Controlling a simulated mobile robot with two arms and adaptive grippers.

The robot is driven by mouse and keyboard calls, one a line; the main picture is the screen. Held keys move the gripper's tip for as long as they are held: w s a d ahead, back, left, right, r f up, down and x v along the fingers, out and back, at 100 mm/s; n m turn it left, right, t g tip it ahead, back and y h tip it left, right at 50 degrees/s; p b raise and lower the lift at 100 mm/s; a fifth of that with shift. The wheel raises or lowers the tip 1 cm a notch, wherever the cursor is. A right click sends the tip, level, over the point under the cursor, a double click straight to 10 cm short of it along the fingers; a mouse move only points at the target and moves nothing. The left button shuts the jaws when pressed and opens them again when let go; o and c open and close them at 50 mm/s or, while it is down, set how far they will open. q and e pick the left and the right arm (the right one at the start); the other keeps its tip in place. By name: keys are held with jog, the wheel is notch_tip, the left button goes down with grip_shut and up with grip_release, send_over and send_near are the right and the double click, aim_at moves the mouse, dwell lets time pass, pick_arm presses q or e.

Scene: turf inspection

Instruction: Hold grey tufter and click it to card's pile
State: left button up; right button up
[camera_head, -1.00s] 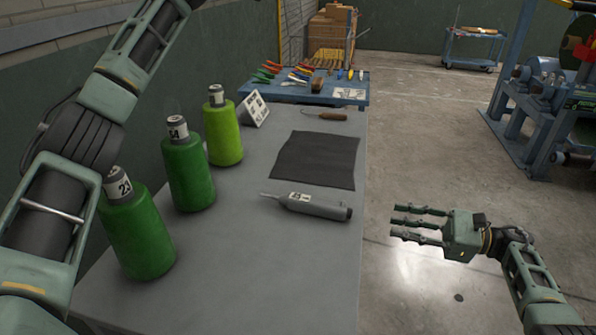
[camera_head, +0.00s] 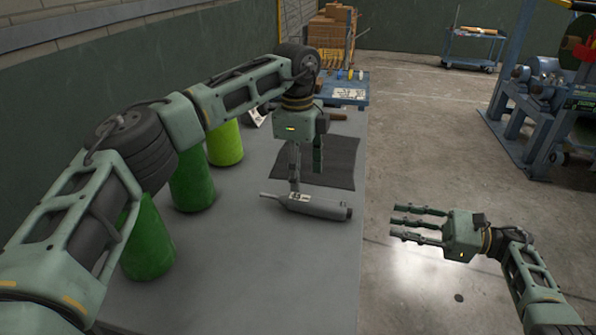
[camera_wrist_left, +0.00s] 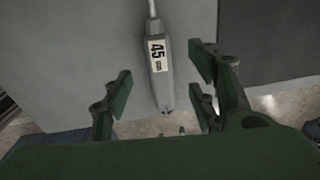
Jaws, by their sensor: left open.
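The grey tufter (camera_head: 318,208) lies on the grey table, its thin tip pointing left and its thick end near the table's right edge. In the left wrist view the tufter (camera_wrist_left: 160,82) shows a white label reading 45 and lies between my spread fingers. My left gripper (camera_head: 305,180) is open above the tufter, fingers pointing down; its open fingers (camera_wrist_left: 165,95) also show in the wrist view. My right gripper (camera_head: 420,224) is open and empty, off the table to the right. A dark square mat (camera_head: 340,165) lies behind the tufter, partly hidden by my left gripper. No card is clearly identifiable.
Green yarn cones (camera_head: 148,240) stand along the table's left side, partly hidden by my left arm. A blue table (camera_head: 350,88) with small tools stands beyond. The front of the grey table (camera_head: 240,280) is clear.

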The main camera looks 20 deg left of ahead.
aim_at(298, 197)
pick_arm(q)
jog(key=shift+y, duration=0.3)
jog(key=f, duration=0.8)
jog(key=shift+a+f, duration=0.1)
jog(key=shift+a, duration=0.25)
grip_shut()
pick_arm(e)
jog(key=shift+w+d+f, duration=0.1)
jog(key=shift+d+f, duration=0.05)
jog(key=shift+f, duration=0.15)
jog(key=c, duration=0.4)
jog(key=d+f+t+h, duration=0.1)
jog(key=f+t, duration=0.1)
jog(key=w+d+f+n+t+h, duration=0.1)
jog(key=t, duration=0.1)
jog(key=w+d+f+n+t+h, duration=0.1)
jog(key=f+t, duration=0.1)
jog(key=shift+d+f, duration=0.3)
jog(key=shift+d, duration=0.05)
grip_shut()
jog(key=s+r+n+t+h, duration=0.2)
jog(key=s+r+n+t, duration=0.2)
jog(key=s, duration=0.5)
jog(key=r+t, duration=0.1)
jog(key=t, duration=0.1)
jog(key=shift+s+r+n+t, duration=0.15)
jog(key=shift+r+n+t, duration=0.25)
